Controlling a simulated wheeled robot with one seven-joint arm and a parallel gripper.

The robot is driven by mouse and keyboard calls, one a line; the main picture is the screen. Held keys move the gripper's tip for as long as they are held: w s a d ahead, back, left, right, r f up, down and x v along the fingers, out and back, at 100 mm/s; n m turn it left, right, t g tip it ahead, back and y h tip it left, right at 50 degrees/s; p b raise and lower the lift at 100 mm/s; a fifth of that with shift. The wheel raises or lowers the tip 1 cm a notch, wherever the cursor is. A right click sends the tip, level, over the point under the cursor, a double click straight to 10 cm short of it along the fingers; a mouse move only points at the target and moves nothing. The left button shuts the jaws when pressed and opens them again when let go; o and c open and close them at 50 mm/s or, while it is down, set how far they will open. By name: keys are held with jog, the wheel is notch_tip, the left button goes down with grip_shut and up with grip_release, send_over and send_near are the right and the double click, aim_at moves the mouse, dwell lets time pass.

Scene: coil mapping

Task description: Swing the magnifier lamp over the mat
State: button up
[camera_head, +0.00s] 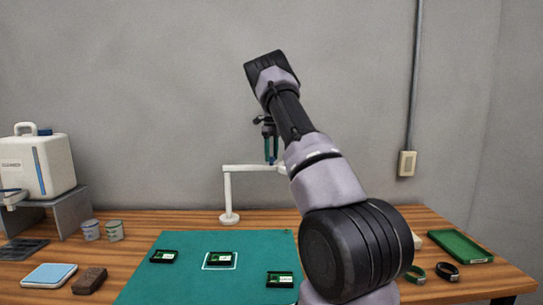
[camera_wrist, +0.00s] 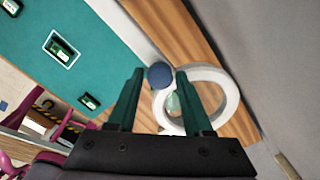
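The magnifier lamp's white post and arm (camera_head: 229,197) stand at the back of the table in the head view; its right part is hidden behind my arm. In the wrist view its white ring head (camera_wrist: 228,92) with a pale green lens lies over wood, right of the mat. A round blue knob (camera_wrist: 159,75) shows beside the ring, between my fingertips. My gripper (camera_wrist: 161,84) is open, with its green fingers on either side of the knob; contact is not clear. My gripper (camera_head: 271,160) points down above the lamp arm. The teal mat (camera_head: 165,285) lies at the front.
Several green boards lie on the mat, one inside a white outline (camera_head: 220,268). A green tray (camera_head: 460,246) and dark rings (camera_head: 447,271) lie at right. Two cups (camera_head: 114,231), a blue-topped scale (camera_head: 50,275) and a white jug-like machine (camera_head: 38,165) are at left.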

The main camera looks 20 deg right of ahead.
grip_shut()
dwell(1.2)
